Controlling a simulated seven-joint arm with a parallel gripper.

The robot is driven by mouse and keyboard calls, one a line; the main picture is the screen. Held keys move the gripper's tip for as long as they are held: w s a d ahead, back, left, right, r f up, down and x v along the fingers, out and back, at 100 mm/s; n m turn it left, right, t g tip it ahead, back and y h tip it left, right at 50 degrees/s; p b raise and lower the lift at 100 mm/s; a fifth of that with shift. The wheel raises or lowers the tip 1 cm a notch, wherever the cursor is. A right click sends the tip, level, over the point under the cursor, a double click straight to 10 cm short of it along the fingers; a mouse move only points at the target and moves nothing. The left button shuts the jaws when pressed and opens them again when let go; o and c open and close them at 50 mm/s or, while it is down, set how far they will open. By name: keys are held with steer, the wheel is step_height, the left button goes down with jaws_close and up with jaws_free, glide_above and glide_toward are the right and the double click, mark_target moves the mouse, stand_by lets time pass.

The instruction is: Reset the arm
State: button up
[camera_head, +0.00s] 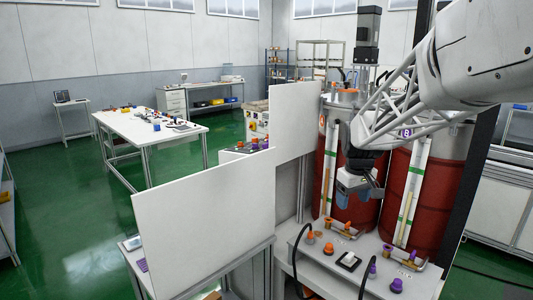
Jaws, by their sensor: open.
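My gripper (359,194) hangs from my arm, which reaches in from the upper right. It is open, with nothing visible in it. It is in front of the left red tank (345,207) and above the white control bench (330,279). Its fingertips are small and partly hard to make out against the tank. It appears apart from the bench top. My arm hides part of both tanks' upper portions.
The right red tank (430,205) stands beside the left one. Orange knobs (328,248), purple knobs (397,285) and a white switch (348,261) sit on the bench. White panels (205,220) stand at left. A worktable (150,125) is farther back, with open green floor around it.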

steer(key=s+a+f+m, duration=0.1)
steer(key=s+a+m, duration=0.1)
steer(key=s, duration=1.5)
steer(key=s+a+m+t, duration=0.1)
steer(key=s+a+m, duration=0.1)
steer(key=s, duration=1.6)
steer(key=shift+s+a+f+m, duration=0.2)
steer(key=shift+a+f+m, duration=0.15)
steer(key=shift+a, duration=0.55)
